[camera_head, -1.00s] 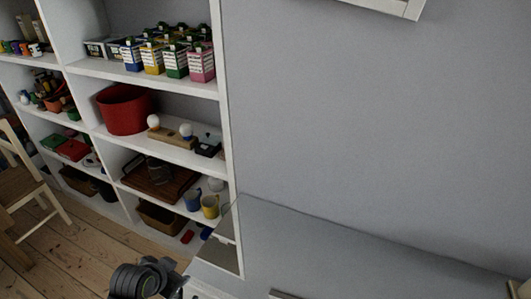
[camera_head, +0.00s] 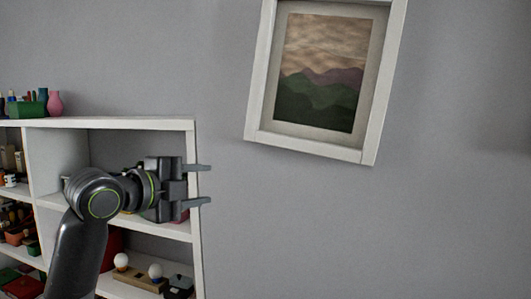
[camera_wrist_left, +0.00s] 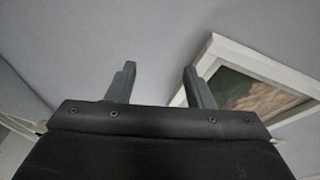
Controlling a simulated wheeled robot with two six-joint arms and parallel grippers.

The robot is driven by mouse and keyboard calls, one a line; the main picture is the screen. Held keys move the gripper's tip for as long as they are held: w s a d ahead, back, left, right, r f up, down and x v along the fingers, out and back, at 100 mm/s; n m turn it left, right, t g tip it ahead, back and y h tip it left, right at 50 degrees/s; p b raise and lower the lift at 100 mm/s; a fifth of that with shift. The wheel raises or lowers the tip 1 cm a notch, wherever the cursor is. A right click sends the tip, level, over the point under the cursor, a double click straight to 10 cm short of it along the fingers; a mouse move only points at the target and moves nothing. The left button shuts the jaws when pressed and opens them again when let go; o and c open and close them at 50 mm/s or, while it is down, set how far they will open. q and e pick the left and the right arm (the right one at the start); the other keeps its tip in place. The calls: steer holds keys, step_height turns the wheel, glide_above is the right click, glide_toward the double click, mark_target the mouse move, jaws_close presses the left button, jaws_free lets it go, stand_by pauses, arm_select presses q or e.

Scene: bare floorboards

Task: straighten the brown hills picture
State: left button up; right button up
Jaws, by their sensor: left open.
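The hills picture (camera_head: 318,85) hangs on the grey wall in a white frame, at the top right of the head view. It shows a brown cloudy sky over purple and green hills. It hangs tilted, its lower right corner lower than its lower left; its top edge is cut off. My left gripper (camera_head: 209,184) is open and empty, below and left of the frame and apart from it. In the left wrist view the open fingers (camera_wrist_left: 158,85) point up the wall, and part of the framed picture (camera_wrist_left: 240,97) shows to their right. My right gripper is not in view.
A white shelf unit (camera_head: 120,124) stands at the left, behind my left arm. A green box (camera_head: 27,109) and a pink vase (camera_head: 55,103) stand on its top. The wall (camera_head: 300,220) below and right of the picture is bare.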

mark_target(270, 140)
arm_select(q)
steer(key=s+d+r+m+h, duration=0.2)
steer(key=s+r+m, duration=0.15)
steer(key=r, duration=0.55)
steer(key=shift+y, duration=0.3)
steer(key=p+x, duration=0.7)
steer(key=x, duration=0.9)
steer(key=shift+p+x, duration=0.45)
steer(key=shift+x, duration=0.3)
steer(key=shift+f, duration=0.15)
